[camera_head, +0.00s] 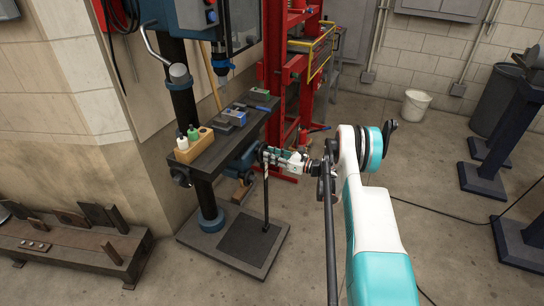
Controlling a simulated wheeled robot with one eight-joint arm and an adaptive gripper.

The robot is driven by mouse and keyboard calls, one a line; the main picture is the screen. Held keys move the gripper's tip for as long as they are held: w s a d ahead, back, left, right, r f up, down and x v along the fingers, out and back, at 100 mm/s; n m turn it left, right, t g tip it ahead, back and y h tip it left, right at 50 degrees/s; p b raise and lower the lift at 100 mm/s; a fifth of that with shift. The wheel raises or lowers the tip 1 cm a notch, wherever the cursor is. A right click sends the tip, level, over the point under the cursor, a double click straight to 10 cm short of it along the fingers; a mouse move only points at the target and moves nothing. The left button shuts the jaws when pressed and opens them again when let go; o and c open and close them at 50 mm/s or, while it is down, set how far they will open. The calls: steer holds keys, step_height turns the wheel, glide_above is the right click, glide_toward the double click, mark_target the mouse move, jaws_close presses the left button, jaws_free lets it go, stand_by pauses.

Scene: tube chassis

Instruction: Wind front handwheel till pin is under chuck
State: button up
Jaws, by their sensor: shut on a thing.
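A grey vise-like block (234,117) sits on the table; I cannot make out the pin. My gripper (269,156) reaches in from the right, just off the table's right side and below its top. A thin upright rod (266,195) shows directly below the fingers.
A wooden block (195,148) with small bottles stands on the table's near end. A red frame (287,80) rises close behind my gripper. A low rack of plates (80,240) is at lower left. A white bucket (415,106) stands beyond the open floor at right.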

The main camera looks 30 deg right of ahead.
steer(key=m, duration=1.4)
steer(key=shift+s, duration=0.1)
steer(key=shift+m, duration=0.3)
steer(key=o, duration=1)
steer(key=shift+o, duration=0.2)
steer(key=v, duration=1.2)
